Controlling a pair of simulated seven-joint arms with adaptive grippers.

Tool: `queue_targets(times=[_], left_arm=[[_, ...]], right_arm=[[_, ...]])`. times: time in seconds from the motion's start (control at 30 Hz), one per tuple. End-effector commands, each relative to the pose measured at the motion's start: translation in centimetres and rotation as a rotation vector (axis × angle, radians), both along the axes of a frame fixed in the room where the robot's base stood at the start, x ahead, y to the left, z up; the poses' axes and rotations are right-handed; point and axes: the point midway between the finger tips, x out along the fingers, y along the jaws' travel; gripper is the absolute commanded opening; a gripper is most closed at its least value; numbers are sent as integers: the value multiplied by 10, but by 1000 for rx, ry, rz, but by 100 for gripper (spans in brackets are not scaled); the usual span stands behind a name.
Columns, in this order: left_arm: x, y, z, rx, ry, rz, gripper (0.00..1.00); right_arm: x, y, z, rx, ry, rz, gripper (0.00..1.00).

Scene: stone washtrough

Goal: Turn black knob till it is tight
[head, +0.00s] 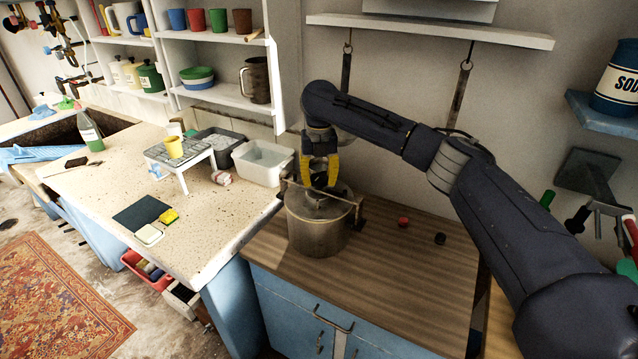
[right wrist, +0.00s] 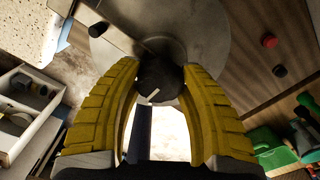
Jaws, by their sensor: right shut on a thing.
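A metal pot (head: 317,228) with a lid stands on the wooden worktop, with a bar across its top. In the right wrist view, the black knob (right wrist: 155,82) sits over the lid (right wrist: 212,42) and bears a short pale line. My right gripper (head: 320,184) points down over the pot's middle, with its yellow fingers closed around the knob. In the right wrist view, the fingertips of the right gripper (right wrist: 161,72) lie on either side of the knob. The knob is mostly hidden by the fingers in the head view. My left gripper is out of view.
A red cap (head: 403,222) and a small black cap (head: 440,238) lie on the wooden worktop (head: 385,270) right of the pot. A white basin (head: 262,162) stands behind it to the left. Shelves and the wall bound the back.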

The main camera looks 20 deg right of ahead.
Motion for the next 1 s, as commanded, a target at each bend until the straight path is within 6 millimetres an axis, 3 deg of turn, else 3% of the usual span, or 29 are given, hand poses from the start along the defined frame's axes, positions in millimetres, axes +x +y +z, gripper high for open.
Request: queue_targets(times=[0.17,1.0], left_arm=[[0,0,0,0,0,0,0],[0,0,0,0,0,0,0]], right_arm=[[0,0,0,0,0,-73,27],[0,0,1,0,-1,-1080,27]])
